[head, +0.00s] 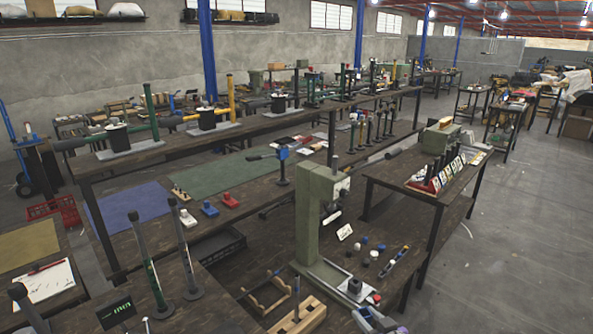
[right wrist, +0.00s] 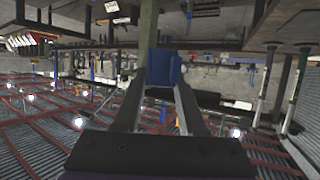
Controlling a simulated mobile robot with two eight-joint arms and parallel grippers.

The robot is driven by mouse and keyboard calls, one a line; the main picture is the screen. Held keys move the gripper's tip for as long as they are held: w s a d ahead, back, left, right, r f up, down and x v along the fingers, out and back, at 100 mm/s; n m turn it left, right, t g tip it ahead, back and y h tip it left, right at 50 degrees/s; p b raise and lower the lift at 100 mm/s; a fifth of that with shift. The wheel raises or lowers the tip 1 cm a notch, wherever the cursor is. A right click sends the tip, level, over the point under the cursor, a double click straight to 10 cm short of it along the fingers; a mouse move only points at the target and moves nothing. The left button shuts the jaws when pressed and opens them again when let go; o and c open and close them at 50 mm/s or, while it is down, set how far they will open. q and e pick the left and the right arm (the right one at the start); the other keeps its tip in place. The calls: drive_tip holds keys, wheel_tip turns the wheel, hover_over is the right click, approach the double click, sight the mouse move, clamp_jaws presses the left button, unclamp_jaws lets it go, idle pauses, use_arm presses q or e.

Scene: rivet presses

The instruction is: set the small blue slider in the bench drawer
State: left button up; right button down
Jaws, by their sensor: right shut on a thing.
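A small blue block (right wrist: 165,68), which looks like the slider, sits between the two fingers of my right gripper (right wrist: 162,85) in the right wrist view. The fingers are shut on it, and it is held up clear of any surface there. A dark, open, drawer-like tray (head: 232,250) shows below the bench edge, left of the press. Its inside is mostly hidden. My left gripper is not seen.
White, blue (head: 210,208) and red (head: 230,200) knobbed pieces lie on the bench. Upright dark handles (head: 187,255) and a wooden block (head: 300,315) stand in front.

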drive_tip(key=shift+s+f+m+t+h, duration=0.3)
drive_tip(key=shift+s+f+m+h, duration=1.3)
drive_tip(key=shift+s+f+h, duration=0.4)
